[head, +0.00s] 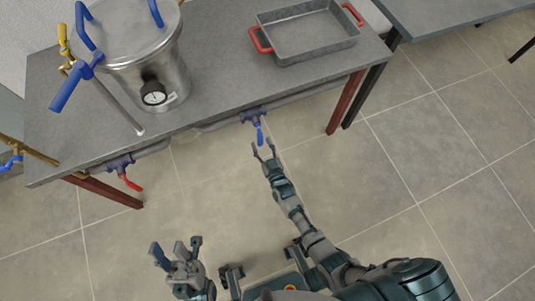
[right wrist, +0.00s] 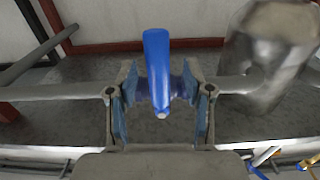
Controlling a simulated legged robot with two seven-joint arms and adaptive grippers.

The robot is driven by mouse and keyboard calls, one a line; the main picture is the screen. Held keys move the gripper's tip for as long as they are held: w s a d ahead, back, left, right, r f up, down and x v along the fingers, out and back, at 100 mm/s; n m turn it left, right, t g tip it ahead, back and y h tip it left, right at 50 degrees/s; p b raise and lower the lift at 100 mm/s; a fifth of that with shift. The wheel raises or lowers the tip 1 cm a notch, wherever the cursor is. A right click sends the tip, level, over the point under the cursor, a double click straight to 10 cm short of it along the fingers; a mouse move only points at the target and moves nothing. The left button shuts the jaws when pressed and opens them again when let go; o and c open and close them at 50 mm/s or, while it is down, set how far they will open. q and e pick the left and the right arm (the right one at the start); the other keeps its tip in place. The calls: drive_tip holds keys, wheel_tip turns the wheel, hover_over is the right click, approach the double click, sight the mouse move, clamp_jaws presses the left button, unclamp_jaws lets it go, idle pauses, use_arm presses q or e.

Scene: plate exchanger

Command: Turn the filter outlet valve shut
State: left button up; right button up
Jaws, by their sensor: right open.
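A valve with a blue lever handle (head: 259,134) sits on the pipe under the table's front edge and hangs roughly downward. A second valve with a red lever handle (head: 131,182) is on the pipe further left. No label shows which is the filter outlet valve. My right gripper (head: 264,148) is open just in front of the blue handle. In the right wrist view the blue handle (right wrist: 157,65) stands between the two open fingers (right wrist: 161,105), with gaps on both sides. My left gripper (head: 176,248) is open and empty, low and away from the table.
A steel pot (head: 140,50) with a gauge (head: 153,93) and blue levers stands on the grey table (head: 215,65). A metal tray (head: 310,35) with red handles sits at the right. Reddish table legs (head: 346,103) flank the pipe. The floor in front is clear.

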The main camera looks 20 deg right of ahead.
drive_tip(key=s, duration=0.9)
drive_tip(key=shift+s, duration=0.25)
drive_tip(key=shift+d+f, duration=0.1)
